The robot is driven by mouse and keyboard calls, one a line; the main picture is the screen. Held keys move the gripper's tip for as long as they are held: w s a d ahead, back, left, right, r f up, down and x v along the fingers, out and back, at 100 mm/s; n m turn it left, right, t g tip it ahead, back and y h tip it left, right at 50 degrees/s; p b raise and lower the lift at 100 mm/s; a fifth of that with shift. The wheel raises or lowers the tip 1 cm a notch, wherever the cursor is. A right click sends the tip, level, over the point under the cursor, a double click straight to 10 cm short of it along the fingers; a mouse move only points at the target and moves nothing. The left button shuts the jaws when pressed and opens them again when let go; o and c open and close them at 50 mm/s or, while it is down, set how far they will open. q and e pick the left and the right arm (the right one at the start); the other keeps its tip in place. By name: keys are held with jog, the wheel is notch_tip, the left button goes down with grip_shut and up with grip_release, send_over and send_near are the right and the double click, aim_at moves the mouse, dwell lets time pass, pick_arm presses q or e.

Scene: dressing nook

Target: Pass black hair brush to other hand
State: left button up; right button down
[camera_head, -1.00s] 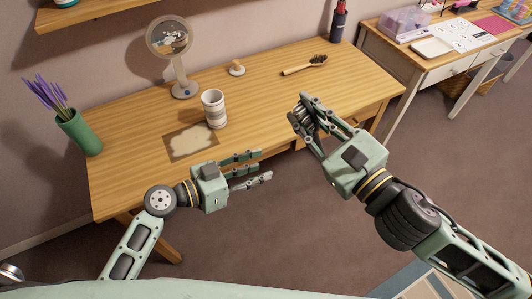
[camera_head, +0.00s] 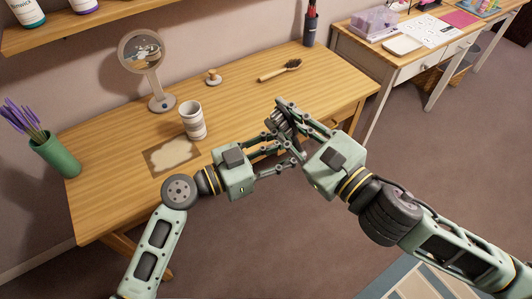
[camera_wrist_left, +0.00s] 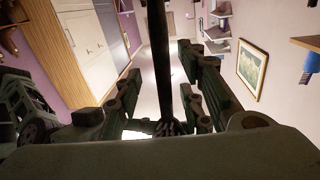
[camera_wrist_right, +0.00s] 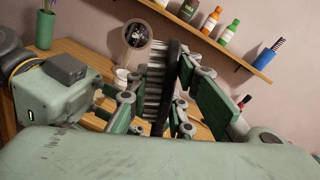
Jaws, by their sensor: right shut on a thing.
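The black hair brush (camera_wrist_right: 155,85) is held in my right gripper (camera_head: 282,118), which is shut on it in front of the table. Its black back and grey bristles show between the fingers in the right wrist view. My left gripper (camera_head: 286,149) is open, just below and left of the right one in the head view. In the left wrist view, the brush's long black handle (camera_wrist_left: 159,55) runs between the left fingers, with gaps on both sides. The handle is mostly hidden in the head view.
The wooden table (camera_head: 235,110) holds a wooden brush (camera_head: 280,71), a striped cup (camera_head: 193,121), a round mirror (camera_head: 142,54), a small wooden knob (camera_head: 213,76) and a paper mat (camera_head: 166,158). A green vase (camera_head: 55,154) stands at left. Both grippers are over free space before the table.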

pick_arm(q)
jog(key=shift+x, duration=1.3)
jog(key=shift+c, duration=0.2)
grip_shut()
pick_arm(e)
jog(key=c, duration=1.5)
grip_release()
